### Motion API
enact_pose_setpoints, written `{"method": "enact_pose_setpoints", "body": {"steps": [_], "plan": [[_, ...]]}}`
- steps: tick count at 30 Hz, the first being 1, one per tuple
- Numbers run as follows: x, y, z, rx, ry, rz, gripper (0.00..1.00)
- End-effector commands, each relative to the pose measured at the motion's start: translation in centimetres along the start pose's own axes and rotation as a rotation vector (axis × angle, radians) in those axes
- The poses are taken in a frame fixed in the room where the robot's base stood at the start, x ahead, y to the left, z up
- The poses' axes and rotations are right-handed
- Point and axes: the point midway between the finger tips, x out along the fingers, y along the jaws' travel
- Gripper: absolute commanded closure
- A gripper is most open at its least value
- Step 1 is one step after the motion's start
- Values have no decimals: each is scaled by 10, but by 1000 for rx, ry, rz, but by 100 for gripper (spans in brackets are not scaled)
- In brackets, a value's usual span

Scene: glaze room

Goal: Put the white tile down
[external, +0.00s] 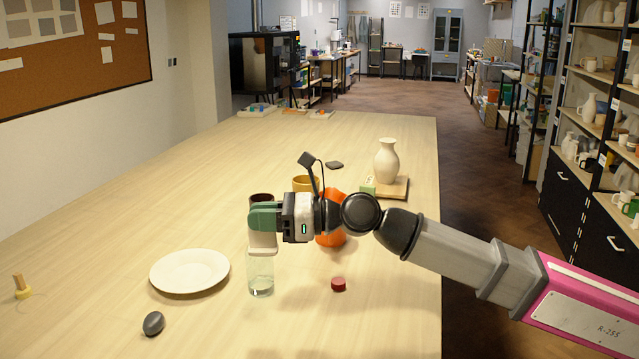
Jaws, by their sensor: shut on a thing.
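My gripper (257,222) is at the middle of the table, pointing left, with its green fingers shut. A pale flat piece (262,242), which looks like the white tile, shows at the lower edge of the fingers and is held there. Most of it is hidden by the fingers. Just below it in the picture stands a clear glass (261,277); I cannot tell whether the tile touches it or how high the tile is above the table (110,222).
A white plate (190,270) lies left of the glass. A red cap (338,284) and a dark stone (153,323) lie nearer. Behind my gripper are an orange object (331,238), a brown cup (262,198), a yellow cup (306,183) and a vase (387,162).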

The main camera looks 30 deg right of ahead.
Motion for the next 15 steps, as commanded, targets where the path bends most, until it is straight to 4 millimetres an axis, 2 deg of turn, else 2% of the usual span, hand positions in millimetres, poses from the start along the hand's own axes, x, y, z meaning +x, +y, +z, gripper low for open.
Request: {"method": "enact_pose_setpoints", "body": {"steps": [1,6,12,14,15], "plan": [[11,19,0,-1,0,20,100],[31,69,0,-2,-4,67,100],[46,111,0,-4,-6,106,100],[49,121,0,-4,-7,116,100],[47,119,-9,-3,-5,114,100]]}}
